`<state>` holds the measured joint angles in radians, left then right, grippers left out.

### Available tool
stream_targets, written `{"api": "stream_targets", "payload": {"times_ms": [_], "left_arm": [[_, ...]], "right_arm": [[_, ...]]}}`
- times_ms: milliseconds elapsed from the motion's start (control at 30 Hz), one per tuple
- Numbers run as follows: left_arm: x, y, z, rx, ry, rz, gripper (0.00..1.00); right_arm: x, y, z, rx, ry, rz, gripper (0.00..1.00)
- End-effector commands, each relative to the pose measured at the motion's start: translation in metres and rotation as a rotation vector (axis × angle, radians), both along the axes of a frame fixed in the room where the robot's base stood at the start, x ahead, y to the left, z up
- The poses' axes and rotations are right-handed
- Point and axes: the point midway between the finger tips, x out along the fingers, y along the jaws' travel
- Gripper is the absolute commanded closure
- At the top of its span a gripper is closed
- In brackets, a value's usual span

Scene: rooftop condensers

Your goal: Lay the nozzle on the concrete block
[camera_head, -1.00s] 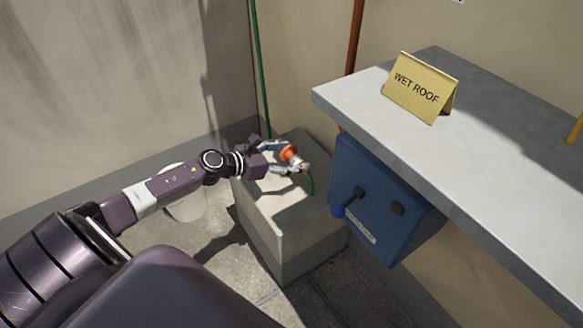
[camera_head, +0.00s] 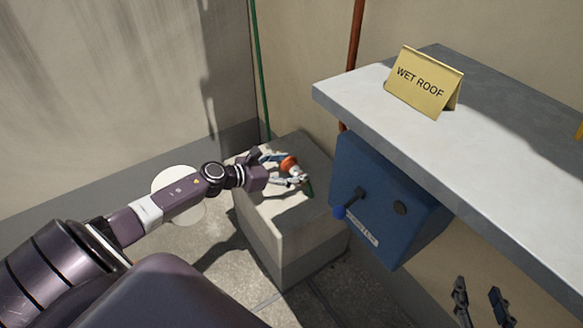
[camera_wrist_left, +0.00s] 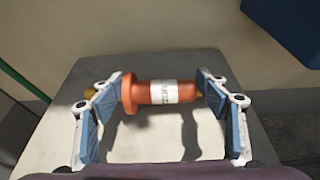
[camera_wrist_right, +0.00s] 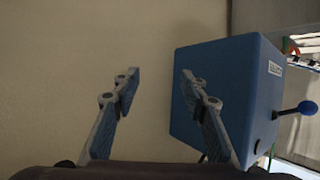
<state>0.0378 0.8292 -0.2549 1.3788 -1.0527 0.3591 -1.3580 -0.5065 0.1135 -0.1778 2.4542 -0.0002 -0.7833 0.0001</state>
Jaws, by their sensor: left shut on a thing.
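The orange-red nozzle (camera_head: 288,163) has a white label and is held lengthwise between the fingertips of my left gripper (camera_wrist_left: 161,91). The nozzle shows whole in the left wrist view (camera_wrist_left: 142,95). It hangs just above the top of the concrete block (camera_head: 262,212), with its shadow on that top; whether it touches is unclear. The grey block top also fills the middle of the left wrist view (camera_wrist_left: 60,115). My right gripper (camera_wrist_right: 158,75) is open and empty before the wall; its fingers also show at the lower right of the head view (camera_head: 480,295).
A blue box with a lever (camera_head: 378,200) hangs right of the block, below a grey ledge (camera_head: 510,150). A yellow WET ROOF sign (camera_head: 424,82) stands on the ledge. A white bucket (camera_head: 180,205) stands left of the block. A green pipe (camera_head: 260,70) runs up the wall behind.

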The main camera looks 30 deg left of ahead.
Motion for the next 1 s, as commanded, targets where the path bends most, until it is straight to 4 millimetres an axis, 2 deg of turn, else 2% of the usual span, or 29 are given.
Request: {"api": "stream_targets", "payload": {"times_ms": [567, 600, 700, 733, 1000], "left_arm": [[0.0, 0.0, -0.003, 0.0, -0.001, 0.0, 0.6], [0.0, 0.0, -0.003, 0.0, 0.0, 0.0, 0.28], [0.0, 0.0, -0.003, 0.0, 0.001, 0.0, 0.17], [0.0, 0.0, -0.003, 0.0, 0.001, 0.0, 0.14], [0.0, 0.0, -0.003, 0.0, 0.001, 0.0, 0.14]], "right_arm": [[0.008, 0.004, 0.015, 0.017, -0.074, 0.005, 0.6], [0.009, 0.004, 0.017, 0.018, -0.082, 0.005, 0.6], [0.01, 0.004, 0.018, 0.019, -0.084, 0.006, 0.6], [0.01, 0.004, 0.018, 0.019, -0.083, 0.006, 0.6], [0.009, 0.005, 0.017, 0.018, -0.079, 0.006, 0.6]]}}
